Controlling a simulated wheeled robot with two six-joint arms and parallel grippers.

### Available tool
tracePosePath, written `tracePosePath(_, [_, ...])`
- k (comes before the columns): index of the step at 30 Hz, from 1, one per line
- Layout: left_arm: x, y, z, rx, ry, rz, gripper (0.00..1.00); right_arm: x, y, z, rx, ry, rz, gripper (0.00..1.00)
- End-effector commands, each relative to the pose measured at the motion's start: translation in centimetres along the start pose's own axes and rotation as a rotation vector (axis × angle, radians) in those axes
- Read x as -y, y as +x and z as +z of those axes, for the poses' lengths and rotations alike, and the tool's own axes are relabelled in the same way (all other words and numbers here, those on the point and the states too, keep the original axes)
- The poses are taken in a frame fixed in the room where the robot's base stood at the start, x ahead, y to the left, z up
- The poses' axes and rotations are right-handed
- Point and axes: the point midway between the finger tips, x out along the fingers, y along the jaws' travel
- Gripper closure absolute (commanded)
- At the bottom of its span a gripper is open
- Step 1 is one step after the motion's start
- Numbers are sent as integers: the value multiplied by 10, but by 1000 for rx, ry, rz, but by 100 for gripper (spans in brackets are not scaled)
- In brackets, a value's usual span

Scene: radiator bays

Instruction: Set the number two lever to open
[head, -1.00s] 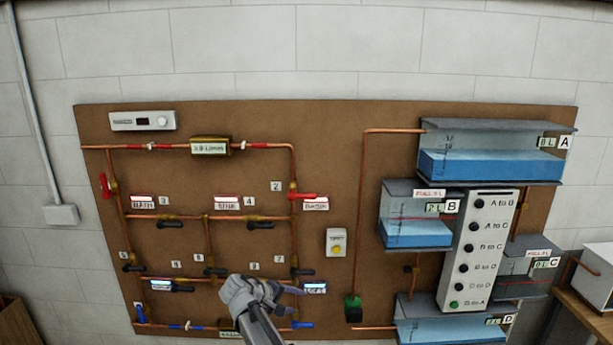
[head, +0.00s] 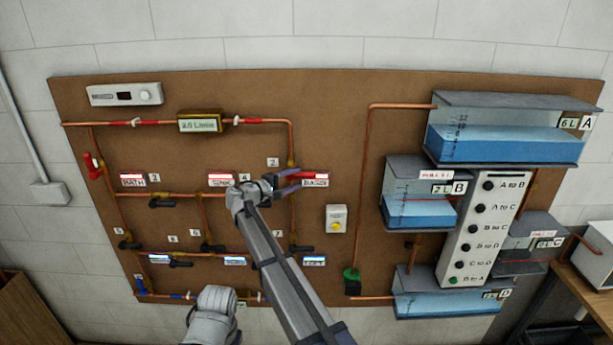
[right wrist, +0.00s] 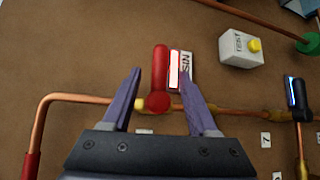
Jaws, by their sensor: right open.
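The number two lever (head: 308,174) is red and sits on the vertical copper pipe to the right of the "2" label (head: 273,162). It points right, across the pipe, beside the BASIN label (head: 315,182). In the right wrist view the red lever (right wrist: 160,78) stands crosswise to its pipe, between my fingers. My right gripper (head: 297,181) is open, with one finger on each side of the lever. In the right wrist view the gripper (right wrist: 160,82) shows gaps to the lever on both sides. My left gripper is not visible.
Other levers are close by, including a black one (head: 301,248) below and a red one (head: 92,165) at far left. A white box with a yellow button (head: 336,219) is at right. Water tanks (head: 505,143) and a button panel (head: 480,230) stand further right.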

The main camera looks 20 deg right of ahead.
Motion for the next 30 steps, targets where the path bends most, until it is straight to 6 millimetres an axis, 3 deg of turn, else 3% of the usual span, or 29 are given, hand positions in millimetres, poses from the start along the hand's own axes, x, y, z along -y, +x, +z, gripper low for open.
tracePosePath(10, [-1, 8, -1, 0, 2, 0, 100, 1, 53, -1, 2, 0, -1, 40])
tracePosePath(20, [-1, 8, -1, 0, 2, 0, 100, 0, 60, 0, 0, 0, -1, 40])
tracePosePath(30, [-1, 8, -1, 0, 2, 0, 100, 0, 59, 0, 0, 0, -1, 78])
